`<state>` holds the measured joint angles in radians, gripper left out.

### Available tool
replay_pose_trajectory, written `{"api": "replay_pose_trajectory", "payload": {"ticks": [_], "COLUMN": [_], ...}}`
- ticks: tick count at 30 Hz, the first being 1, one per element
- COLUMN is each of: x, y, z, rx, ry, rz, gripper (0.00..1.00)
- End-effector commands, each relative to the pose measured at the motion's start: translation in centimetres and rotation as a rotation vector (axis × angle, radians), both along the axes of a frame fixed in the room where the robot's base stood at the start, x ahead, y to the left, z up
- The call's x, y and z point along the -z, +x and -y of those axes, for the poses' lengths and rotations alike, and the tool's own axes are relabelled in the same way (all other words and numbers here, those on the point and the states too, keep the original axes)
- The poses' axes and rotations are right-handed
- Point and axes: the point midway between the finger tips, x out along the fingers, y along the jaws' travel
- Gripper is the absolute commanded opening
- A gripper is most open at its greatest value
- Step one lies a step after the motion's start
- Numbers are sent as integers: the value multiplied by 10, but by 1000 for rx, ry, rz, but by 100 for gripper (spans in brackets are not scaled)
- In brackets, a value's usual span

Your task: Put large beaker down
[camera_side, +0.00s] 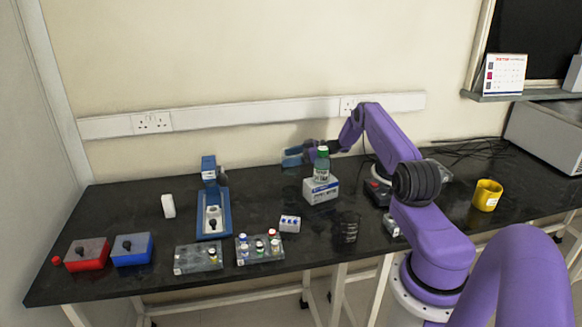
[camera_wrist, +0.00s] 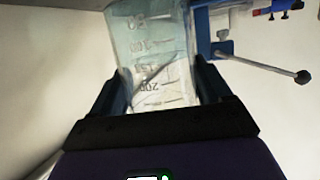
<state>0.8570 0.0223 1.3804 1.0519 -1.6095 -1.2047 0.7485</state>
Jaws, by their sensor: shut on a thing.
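The large beaker is clear, with printed volume marks, and it fills the upper middle of the wrist view (camera_wrist: 155,45). My gripper (camera_wrist: 157,85) is shut on it, with one dark finger on each side. In the side view, my gripper (camera_side: 312,148) is at the back of the bench, near the wall. The bluish beaker (camera_side: 291,157) shows faintly at its left end, above the bench top and tilted on its side.
A green-capped bottle (camera_side: 321,168) stands on a white box (camera_side: 320,190) close to my gripper. A blue stand (camera_side: 212,210) is to the left. Small glassware (camera_side: 347,229), vial racks (camera_side: 258,247), a yellow mug (camera_side: 487,195) and red and blue boxes (camera_side: 132,249) are on the black bench (camera_side: 130,205).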

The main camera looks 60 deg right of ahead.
Motion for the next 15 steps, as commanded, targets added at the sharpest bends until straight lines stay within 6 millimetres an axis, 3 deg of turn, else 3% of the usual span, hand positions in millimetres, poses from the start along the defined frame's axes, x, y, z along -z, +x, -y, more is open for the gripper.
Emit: {"api": "replay_pose_trajectory", "payload": {"ticks": [7, 15], "x": [29, 34], "y": [0, 0], "z": [0, 0], "rx": [0, 1], "ry": [0, -1], "rz": [1, 1], "gripper": [38, 38]}}
